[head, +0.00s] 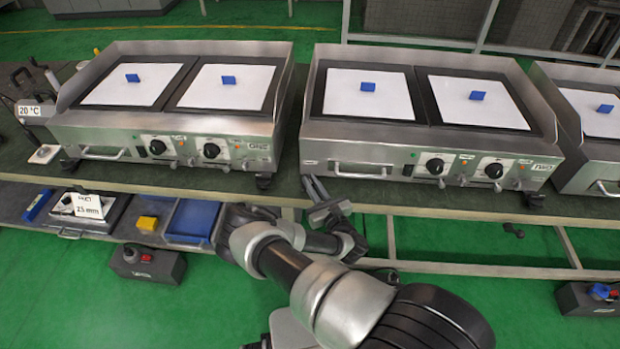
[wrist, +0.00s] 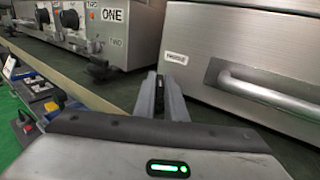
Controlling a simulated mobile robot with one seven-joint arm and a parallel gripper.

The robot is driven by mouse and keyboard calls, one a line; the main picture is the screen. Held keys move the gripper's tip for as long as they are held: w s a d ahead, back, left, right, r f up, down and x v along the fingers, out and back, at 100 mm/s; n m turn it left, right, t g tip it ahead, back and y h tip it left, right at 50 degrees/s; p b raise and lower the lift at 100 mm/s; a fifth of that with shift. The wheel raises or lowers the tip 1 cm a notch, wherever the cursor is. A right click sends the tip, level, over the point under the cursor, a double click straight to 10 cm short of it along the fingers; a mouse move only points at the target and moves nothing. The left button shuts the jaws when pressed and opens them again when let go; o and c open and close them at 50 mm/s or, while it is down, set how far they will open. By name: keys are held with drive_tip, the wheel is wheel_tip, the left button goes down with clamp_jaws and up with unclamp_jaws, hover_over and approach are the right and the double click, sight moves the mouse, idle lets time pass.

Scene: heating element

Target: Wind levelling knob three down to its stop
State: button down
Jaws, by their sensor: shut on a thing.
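My gripper (head: 313,183) reaches the front left corner of the second griddle (head: 335,150), marked TWO. In the wrist view, my gripper's two grey fingers (wrist: 159,88) point forward under a small label (wrist: 177,58) on that griddle's front; its text is too small to read surely. They are shut on a small dark thing (wrist: 159,97) between them, which I take to be levelling knob three. Most of it is hidden by the fingers, and its height cannot be told.
The first griddle (head: 170,140), marked ONE, stands to the left, with a dark foot (wrist: 101,72) at its near corner. A drawer handle (wrist: 262,88) juts out just right of my fingers. A lower shelf holds a blue tray (head: 192,218) and a yellow block (head: 147,223).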

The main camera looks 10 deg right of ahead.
drive_tip(key=n+y, duration=0.1)
drive_tip(key=n+g+y, duration=0.1)
drive_tip(key=y, duration=0.1)
drive_tip(key=n+y+b, duration=0.1)
drive_tip(key=shift+w+d+f+g+y, duration=0.1)
drive_tip(key=shift+d+f+g+y, duration=0.15)
drive_tip(key=shift+d+g+y, duration=0.15)
drive_tip(key=shift+w+r+n+g+y+b, duration=0.1)
drive_tip(key=shift+r+n+g+y+b, duration=0.05)
drive_tip(key=shift+n+g+y+b, duration=0.7)
drive_tip(key=shift+r+n+y, duration=0.1)
drive_tip(key=shift+n+y, duration=0.25)
drive_tip(key=shift+y, duration=0.2)
drive_tip(key=c, duration=1.8)
unclamp_jaws()
